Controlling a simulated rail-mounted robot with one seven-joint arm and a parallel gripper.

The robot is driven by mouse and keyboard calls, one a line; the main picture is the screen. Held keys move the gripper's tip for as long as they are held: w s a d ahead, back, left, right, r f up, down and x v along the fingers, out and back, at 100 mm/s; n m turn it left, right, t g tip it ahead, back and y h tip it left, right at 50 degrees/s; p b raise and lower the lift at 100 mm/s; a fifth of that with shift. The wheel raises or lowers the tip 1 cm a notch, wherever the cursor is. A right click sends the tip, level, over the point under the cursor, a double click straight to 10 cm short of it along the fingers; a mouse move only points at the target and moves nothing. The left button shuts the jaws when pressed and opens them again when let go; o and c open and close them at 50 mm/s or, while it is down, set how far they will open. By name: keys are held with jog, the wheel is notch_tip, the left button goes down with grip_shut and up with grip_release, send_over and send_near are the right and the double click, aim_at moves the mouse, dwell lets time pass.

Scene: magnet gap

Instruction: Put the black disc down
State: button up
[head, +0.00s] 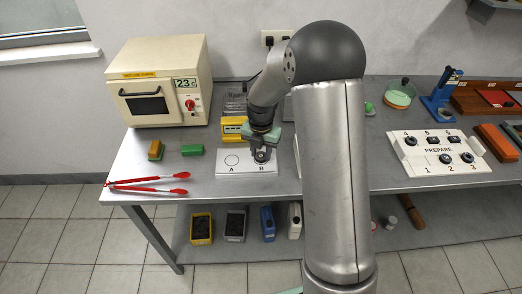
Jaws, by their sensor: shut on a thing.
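My gripper (260,146) points down over the right half of a white plate (222,170), at the side marked B. It is shut on a black disc (261,156), which shows small and dark at the fingertips. I cannot tell whether the disc touches the plate or hangs just above it. The plate's left half has an empty circle outline above the letter A. If there is a circle at B, the gripper and disc hide it.
Red tongs (150,185) lie at the front edge, left of the plate. A cream oven (158,82) stands at back left. A white PREPARE board (425,165) with several black pieces is right of my arm.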

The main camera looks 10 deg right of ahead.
aim_at(261, 155)
jog(key=shift+f, duration=0.15)
jog(key=o, duration=0.9)
notch_tip(261, 155, up, 11)
jog(key=b, duration=0.1)
jog(key=s+r+m, duration=0.3)
jog(key=s+m, duration=1)
jog(key=s+f+m, duration=0.1)
jog(key=s+m, duration=1.4)
jog(key=m, duration=0.1)
jog(key=shift+s+a+f+t, duration=0.1)
jog(key=shift+s+f+t, duration=0.1)
jog(key=shift+t, duration=0.1)
jog(key=shift+w, duration=0.1)
